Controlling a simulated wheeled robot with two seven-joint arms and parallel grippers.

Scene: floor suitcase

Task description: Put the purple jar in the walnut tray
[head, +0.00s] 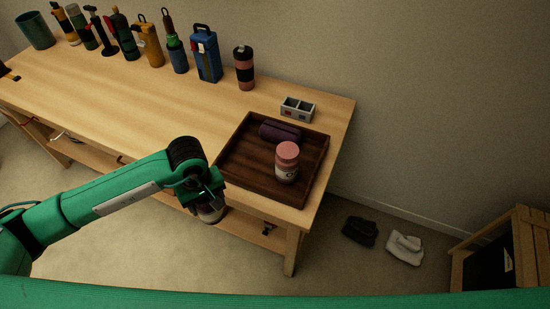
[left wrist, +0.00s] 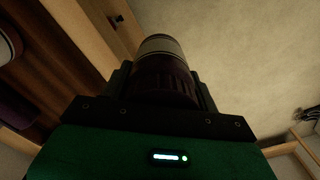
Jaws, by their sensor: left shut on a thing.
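The purple jar (left wrist: 165,78) has a dark purple lid and a pale label. My left gripper (left wrist: 160,98) is shut on it around the lid. In the head view the jar (head: 211,214) hangs mostly hidden under my left gripper (head: 211,198), just off the table's front edge, near the tray's left corner. The walnut tray (head: 240,157) lies on the right end of the table. It holds a pink-lidded jar (head: 287,162) and a dark purple rolled case (head: 280,131). My right gripper is not in view.
A grey divided box (head: 297,109) stands behind the tray. Several bottles and a blue case (head: 206,55) line the table's back edge. The tray's left part is bare.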

